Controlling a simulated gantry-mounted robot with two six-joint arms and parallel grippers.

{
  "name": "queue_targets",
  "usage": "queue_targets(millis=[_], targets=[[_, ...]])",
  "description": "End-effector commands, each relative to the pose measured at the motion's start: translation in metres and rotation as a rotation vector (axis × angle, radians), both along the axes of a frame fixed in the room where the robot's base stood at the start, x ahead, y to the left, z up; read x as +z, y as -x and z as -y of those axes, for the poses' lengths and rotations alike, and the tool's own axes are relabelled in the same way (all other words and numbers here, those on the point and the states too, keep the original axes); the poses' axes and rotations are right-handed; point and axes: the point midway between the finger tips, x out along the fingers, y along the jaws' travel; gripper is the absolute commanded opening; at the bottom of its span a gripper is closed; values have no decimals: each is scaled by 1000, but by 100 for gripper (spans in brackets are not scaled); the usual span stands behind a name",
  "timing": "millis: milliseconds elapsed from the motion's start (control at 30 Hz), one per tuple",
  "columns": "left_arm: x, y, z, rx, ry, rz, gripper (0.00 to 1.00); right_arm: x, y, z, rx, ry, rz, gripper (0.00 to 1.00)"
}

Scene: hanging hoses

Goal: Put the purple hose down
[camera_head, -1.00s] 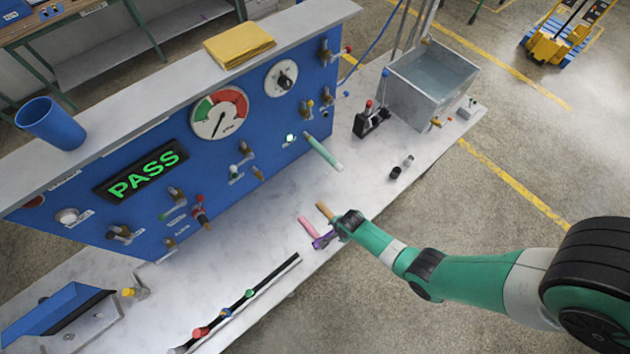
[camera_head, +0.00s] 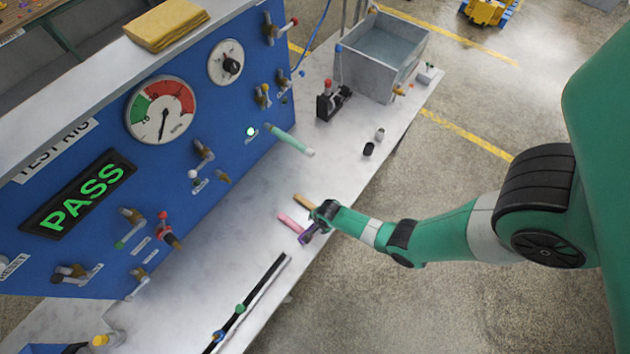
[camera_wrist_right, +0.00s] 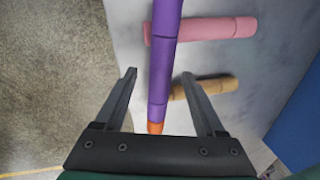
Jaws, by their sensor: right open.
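The purple hose (camera_head: 306,237) is at the bench's front edge, by my right gripper (camera_head: 322,217) in the head view. In the right wrist view the purple hose (camera_wrist_right: 164,65) runs from the top edge down between the fingers of my right gripper (camera_wrist_right: 158,88), and its orange end is near the palm. The fingers are open, with a gap on both sides of the hose. The purple hose passes across the pink hose (camera_wrist_right: 215,28) in that view. I cannot tell whether it rests fully on the bench. My left gripper is not in view.
The pink hose also shows in the head view (camera_head: 292,224), near a tan hose (camera_head: 304,201). A teal hose (camera_head: 288,139) sticks out from the blue test panel (camera_head: 110,270). A black strip (camera_head: 262,292) lies along the bench edge. A grey basin (camera_head: 382,60) stands at the back right.

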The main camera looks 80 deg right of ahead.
Motion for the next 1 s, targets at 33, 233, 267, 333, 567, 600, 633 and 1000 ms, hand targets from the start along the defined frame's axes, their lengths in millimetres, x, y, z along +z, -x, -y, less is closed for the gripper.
queue_targets(millis=[33, 233, 267, 333, 567, 600, 633, 1000], targets=[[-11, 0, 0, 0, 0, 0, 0, -10, -1, 1, 0, 1, 1, 72], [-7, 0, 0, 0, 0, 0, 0, -7, -1, 1, 0, 1, 1, 72], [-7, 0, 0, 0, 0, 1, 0, -7, -1, 1, 0, 1, 1, 72], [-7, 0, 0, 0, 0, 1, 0, -7, -1, 1, 0, 0, 0, 61], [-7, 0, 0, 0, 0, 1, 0, -7, 0, 0, 0, 0, 0, 20], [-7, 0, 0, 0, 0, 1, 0, -7, 0, 0, 0, 0, 0, 12], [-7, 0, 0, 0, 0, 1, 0, -7, 0, 0, 0, 0, 0, 7], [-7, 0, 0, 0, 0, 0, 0, -7, -1, 0, 0, 0, 0, 0]])
